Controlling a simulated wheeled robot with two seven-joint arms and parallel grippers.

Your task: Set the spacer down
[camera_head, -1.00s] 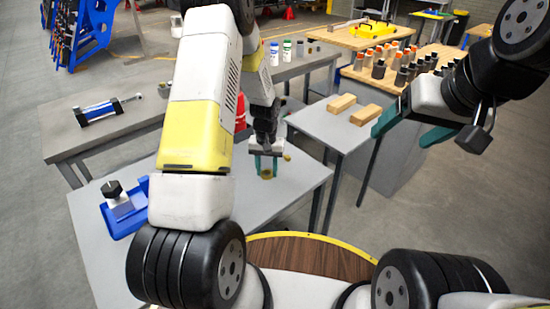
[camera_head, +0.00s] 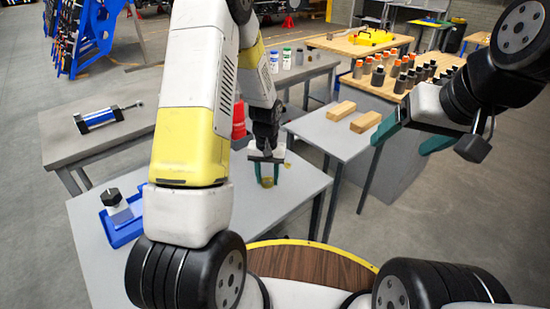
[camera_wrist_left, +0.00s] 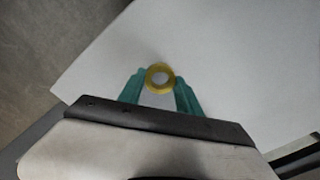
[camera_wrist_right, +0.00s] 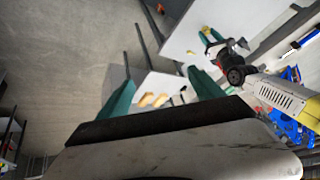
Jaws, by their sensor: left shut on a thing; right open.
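The spacer (camera_wrist_left: 160,77) is a small yellow ring with a pale centre, seen end-on between the green fingertips in the left wrist view. It also shows low between the fingers in the head view (camera_head: 267,182). My left gripper (camera_head: 267,172) points down and is shut on it, over the grey table (camera_head: 225,215). I cannot tell whether the spacer touches the table top. My right gripper (camera_head: 405,138) is open and empty, raised in the air at the right.
A blue tray (camera_head: 122,230) with a black-knobbed part lies at the table's left. A red stack (camera_head: 239,122) stands behind my left arm. Wooden blocks (camera_head: 341,110) lie on a side table.

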